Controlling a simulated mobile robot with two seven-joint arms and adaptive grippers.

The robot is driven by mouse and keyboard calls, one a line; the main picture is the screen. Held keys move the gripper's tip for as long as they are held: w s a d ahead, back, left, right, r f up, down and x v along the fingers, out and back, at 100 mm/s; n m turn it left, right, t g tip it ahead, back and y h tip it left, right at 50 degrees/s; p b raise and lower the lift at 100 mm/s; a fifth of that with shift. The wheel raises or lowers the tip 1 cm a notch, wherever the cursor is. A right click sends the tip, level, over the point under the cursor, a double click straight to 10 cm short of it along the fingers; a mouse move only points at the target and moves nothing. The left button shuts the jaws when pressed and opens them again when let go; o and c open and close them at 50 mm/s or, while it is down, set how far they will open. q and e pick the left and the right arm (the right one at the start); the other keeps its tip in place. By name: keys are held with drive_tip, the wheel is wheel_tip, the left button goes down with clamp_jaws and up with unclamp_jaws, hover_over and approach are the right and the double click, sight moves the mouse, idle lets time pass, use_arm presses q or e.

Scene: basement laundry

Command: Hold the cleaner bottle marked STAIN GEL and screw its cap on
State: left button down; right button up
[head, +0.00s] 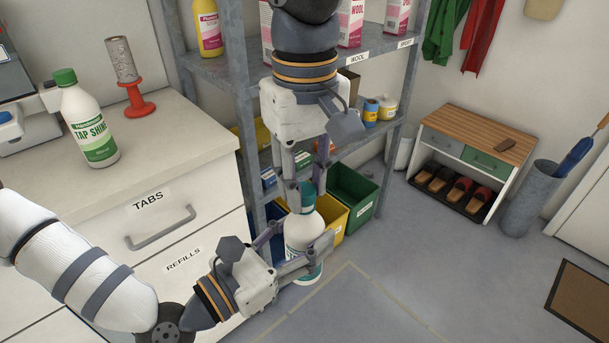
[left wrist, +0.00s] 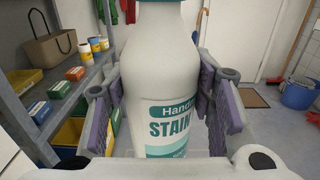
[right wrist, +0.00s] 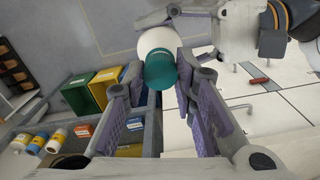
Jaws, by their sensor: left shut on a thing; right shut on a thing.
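The white STAIN GEL bottle (head: 301,232) is upright in front of the shelf bins. It fills the middle of the left wrist view (left wrist: 158,85), with its teal label partly showing. My left gripper (head: 308,252) is shut around the bottle's body from the side. The teal cap (head: 307,194) is straight above the bottle's neck, and the right wrist view shows it end-on (right wrist: 160,70) with the white bottle behind it. My right gripper (head: 306,184) points down from above and is shut on the cap. Cap and bottle look lined up; the neck is hidden, so I cannot tell how far the cap is threaded.
A TAP SHINE bottle (head: 88,125) and a red stand (head: 137,100) are on the counter (head: 60,180) at left. The metal shelf (head: 235,75) and a green bin (head: 352,192) are close behind the grippers. Open floor (head: 430,260) lies to the right.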

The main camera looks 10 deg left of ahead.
drive_tip(key=shift+f, duration=0.3)
drive_tip(key=m, duration=0.9)
drive_tip(key=shift+m, duration=0.4)
drive_tip(key=o, duration=0.7)
drive_tip(key=shift+r, duration=2.3)
drive_tip(key=shift+c, duration=0.5)
